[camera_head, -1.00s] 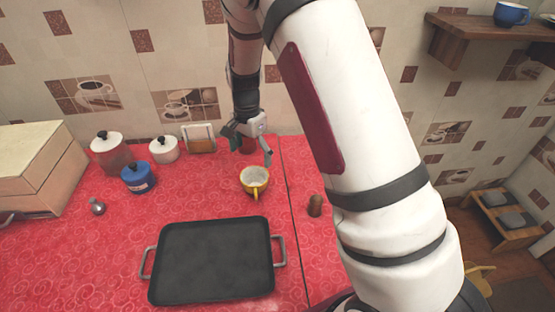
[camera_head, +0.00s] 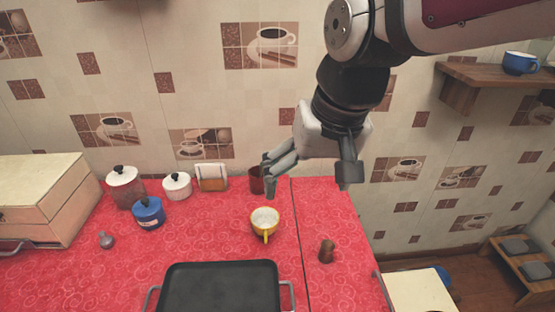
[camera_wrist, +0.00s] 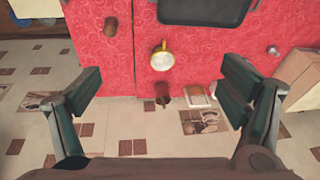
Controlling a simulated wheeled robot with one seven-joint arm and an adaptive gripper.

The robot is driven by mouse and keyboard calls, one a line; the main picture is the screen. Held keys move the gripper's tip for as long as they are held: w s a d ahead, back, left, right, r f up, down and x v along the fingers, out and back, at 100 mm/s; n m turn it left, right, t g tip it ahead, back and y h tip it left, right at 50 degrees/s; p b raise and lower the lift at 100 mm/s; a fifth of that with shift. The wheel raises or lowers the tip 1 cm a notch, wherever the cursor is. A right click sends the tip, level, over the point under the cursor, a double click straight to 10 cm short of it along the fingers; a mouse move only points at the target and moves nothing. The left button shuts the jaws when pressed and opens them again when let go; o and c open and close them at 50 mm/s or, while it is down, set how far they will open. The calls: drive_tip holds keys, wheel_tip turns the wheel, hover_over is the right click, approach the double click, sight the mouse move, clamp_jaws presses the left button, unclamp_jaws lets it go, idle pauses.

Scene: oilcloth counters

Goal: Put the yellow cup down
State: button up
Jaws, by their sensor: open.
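The yellow cup (camera_head: 265,222) stands upright on the red counter (camera_head: 205,240), with its pale inside facing up and its handle toward the front. It also shows in the wrist view (camera_wrist: 162,58), apart from my fingers. My gripper (camera_head: 312,182) is open and empty, raised above and behind the cup, to its right in the head view. In the wrist view its two fingers (camera_wrist: 160,92) are spread wide, with nothing between them.
A dark tray (camera_head: 220,290) lies in front of the cup. A brown-red cup (camera_head: 257,181), a napkin holder (camera_head: 211,177), a white jar (camera_head: 177,187) and a blue jar (camera_head: 149,213) stand behind and left. A brown shaker (camera_head: 326,251) stands to the right.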

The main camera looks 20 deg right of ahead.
drive_tip(key=s+n+t, duration=0.1)
drive_tip(key=s+n, duration=0.1)
drive_tip(key=s, duration=0.6)
drive_tip(key=shift+d+n+h, duration=0.3)
drive_tip(key=shift+d+n, duration=0.05)
drive_tip(key=shift+n, duration=0.05)
drive_tip(key=shift+r, duration=0.15)
